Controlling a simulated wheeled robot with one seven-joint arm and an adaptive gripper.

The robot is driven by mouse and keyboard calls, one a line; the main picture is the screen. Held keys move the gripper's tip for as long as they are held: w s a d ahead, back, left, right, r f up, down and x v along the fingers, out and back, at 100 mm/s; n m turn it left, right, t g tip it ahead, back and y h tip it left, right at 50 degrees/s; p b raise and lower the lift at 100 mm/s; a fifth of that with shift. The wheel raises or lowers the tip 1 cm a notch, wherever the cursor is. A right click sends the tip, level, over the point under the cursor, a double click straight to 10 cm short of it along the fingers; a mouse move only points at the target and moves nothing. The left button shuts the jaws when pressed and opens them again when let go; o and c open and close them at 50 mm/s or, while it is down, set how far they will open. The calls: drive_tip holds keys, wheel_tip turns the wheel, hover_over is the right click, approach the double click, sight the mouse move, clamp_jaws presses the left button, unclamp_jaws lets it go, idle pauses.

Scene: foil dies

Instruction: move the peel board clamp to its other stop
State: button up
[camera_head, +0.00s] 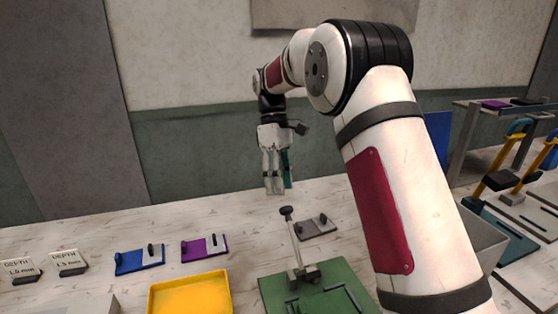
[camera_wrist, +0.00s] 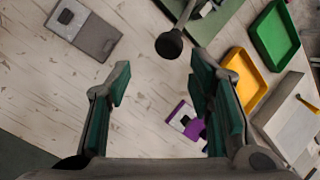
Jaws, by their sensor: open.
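The peel board is a dark green board (camera_head: 270,288) on the bench in front of me; part of it shows at the top of the wrist view (camera_wrist: 211,22). Its clamp is a grey lever (camera_head: 296,246) with a black knob (camera_head: 287,211), rising from a dark base on the board and leaning slightly to the left. In the wrist view the knob (camera_wrist: 169,45) sits just beyond the fingertips, roughly between their lines. My gripper (camera_head: 275,187) points down above the bench, open and empty, apart from the knob. Its two green-padded fingers show in the wrist view (camera_wrist: 160,88).
A grey die plate (camera_head: 318,229) lies right behind the clamp. Purple (camera_head: 205,249) and blue (camera_head: 139,260) plates lie left, beside two depth signs (camera_head: 69,262). A yellow tray (camera_head: 190,296) stands front left. Lever presses (camera_head: 500,180) stand at right. A green tray (camera_wrist: 273,36) shows in the wrist view.

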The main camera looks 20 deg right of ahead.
drive_tip(key=v, duration=0.6)
drive_tip(key=shift+r, duration=0.2)
drive_tip(key=shift+w, duration=0.15)
drive_tip(key=s+r+m+t+p, duration=0.1)
drive_tip(key=s+r+m+t, duration=0.1)
drive_tip(key=s+r, duration=0.5)
drive_tip(key=s+r+m+t, duration=0.2)
drive_tip(key=s+r+t, duration=0.1)
drive_tip(key=s, duration=0.8)
drive_tip(key=s+f+m+t, duration=0.2)
drive_tip(key=s+f, duration=0.2)
drive_tip(key=s, duration=0.5)
drive_tip(key=s+f+m+t, duration=0.2)
drive_tip(key=s+f+m, duration=0.1)
drive_tip(key=s, duration=0.6)
drive_tip(key=shift+s+f+p, duration=0.25)
drive_tip(key=shift+f+p, duration=0.2)
drive_tip(key=shift+f, duration=0.05)
drive_tip(key=shift+d, duration=0.1)
